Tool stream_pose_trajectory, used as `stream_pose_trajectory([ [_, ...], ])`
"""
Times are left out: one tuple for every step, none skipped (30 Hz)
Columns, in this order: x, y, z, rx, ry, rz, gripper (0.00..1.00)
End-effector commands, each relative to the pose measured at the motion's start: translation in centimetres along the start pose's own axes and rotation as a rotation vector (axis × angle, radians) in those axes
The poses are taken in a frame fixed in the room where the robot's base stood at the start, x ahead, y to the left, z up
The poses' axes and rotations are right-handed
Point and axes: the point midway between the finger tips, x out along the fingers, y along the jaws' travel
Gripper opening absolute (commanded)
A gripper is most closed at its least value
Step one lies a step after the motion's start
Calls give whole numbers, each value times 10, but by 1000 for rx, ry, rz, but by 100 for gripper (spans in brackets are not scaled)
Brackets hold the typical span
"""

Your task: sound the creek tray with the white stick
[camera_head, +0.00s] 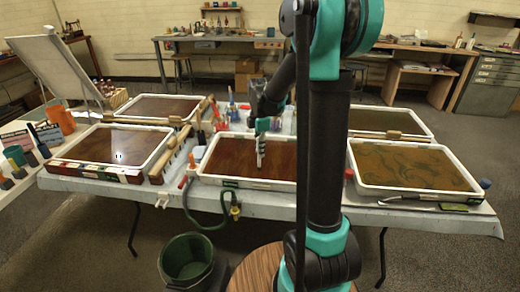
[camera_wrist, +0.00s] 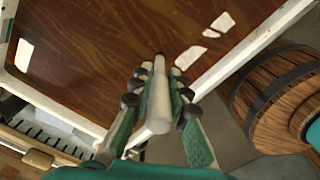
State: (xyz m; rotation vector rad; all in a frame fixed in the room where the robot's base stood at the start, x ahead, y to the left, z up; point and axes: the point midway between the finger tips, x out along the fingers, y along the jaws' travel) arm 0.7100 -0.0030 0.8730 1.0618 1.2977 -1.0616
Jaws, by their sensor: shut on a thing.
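My gripper (camera_head: 262,126) is over the front middle tray (camera_head: 240,182), a white-rimmed tray of reddish-brown marbled liquid. It points down and is shut on a white stick (camera_head: 260,149), which also shows between the fingers (camera_wrist: 158,90) in the wrist view (camera_wrist: 159,104). The stick's far end lies over the brown surface; I cannot tell whether it touches. The same tray's rim (camera_wrist: 60,97) shows in the wrist view. No readable label shows which tray is the creek tray.
A front right tray (camera_head: 420,191) holds greenish-brown swirls; a front left tray (camera_head: 75,154) holds brown liquid. Bottles and brushes stand behind the middle tray. A green hose (camera_head: 208,224) hangs at the front edge. A green bucket (camera_head: 187,257) and a wooden barrel (camera_wrist: 285,95) stand in front.

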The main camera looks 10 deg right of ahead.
Motion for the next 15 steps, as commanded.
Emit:
stream_pose_trajectory([
  [1, 0, 0, 0, 0, 0, 0],
  [1, 0, 0, 0, 0, 0, 0],
  [1, 0, 0, 0, 0, 0, 0],
  [2, 0, 0, 0, 0, 0, 0],
  [2, 0, 0, 0, 0, 0, 0],
  [2, 0, 0, 0, 0, 0, 0],
  [3, 0, 0, 0, 0, 0, 0],
  [3, 0, 0, 0, 0, 0, 0],
  [4, 0, 0, 0, 0, 0, 0],
  [4, 0, 0, 0, 0, 0, 0],
  [4, 0, 0, 0, 0, 0, 0],
  [5, 0, 0, 0, 0, 0, 0],
  [5, 0, 0, 0, 0, 0, 0],
  [5, 0, 0, 0, 0, 0, 0],
  [6, 0, 0, 0, 0, 0, 0],
])
